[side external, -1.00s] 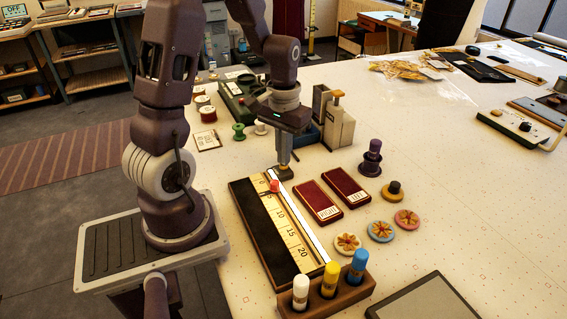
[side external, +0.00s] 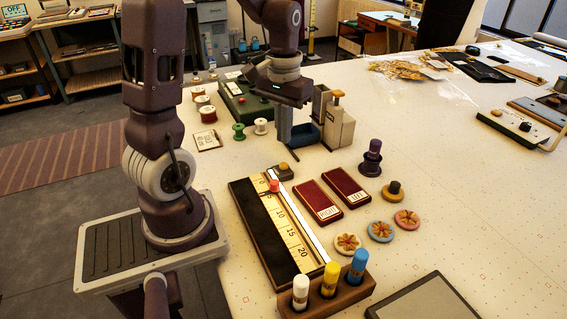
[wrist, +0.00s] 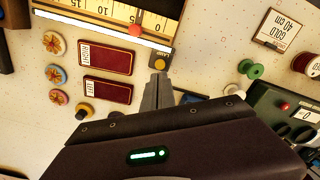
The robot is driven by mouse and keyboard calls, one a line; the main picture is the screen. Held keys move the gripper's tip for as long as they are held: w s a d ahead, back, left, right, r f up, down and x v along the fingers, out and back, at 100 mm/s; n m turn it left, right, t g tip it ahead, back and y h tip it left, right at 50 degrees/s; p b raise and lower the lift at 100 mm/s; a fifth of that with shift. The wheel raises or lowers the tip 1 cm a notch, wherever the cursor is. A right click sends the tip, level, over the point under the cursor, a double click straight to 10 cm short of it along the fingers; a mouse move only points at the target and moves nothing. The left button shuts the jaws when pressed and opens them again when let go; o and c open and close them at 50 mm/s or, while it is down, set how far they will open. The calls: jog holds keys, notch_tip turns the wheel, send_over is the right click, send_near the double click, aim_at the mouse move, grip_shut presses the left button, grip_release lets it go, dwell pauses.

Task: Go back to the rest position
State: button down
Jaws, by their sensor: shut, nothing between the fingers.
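My gripper (side external: 284,141) is shut and empty, raised above the table beyond the far end of the ruler board (side external: 243,212). In the wrist view my shut fingers (wrist: 158,80) point toward a small dark block with a tan knob (wrist: 160,61), apart from it. In the side view that block (side external: 283,171) sits at the ruler's far end. A red slider knob (side external: 274,186) stands near the ruler's low-number end.
Two dark red plates (side external: 317,201) lie right of the ruler. Flower discs (side external: 347,244) and a rack of chalk-like sticks (side external: 327,287) are nearer. Spools (side external: 238,132), a green device (side external: 235,103) and a grey-beige machine (side external: 339,127) stand near my gripper.

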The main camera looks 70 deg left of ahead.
jog(key=s+d+r+m+t, duration=0.2)
jog(key=s+d+r, duration=0.3)
jog(key=d, duration=0.3)
jog(key=s+d+r+m+t, duration=0.3)
jog(key=s+d+r+m, duration=0.1)
jog(key=s+d+r, duration=0.1)
jog(key=s+d, duration=0.1)
jog(key=d, duration=0.1)
jog(key=shift+s+d+r+t, duration=0.15)
jog(key=shift+d+r+t, duration=0.15)
jog(key=shift+d+r, duration=0.05)
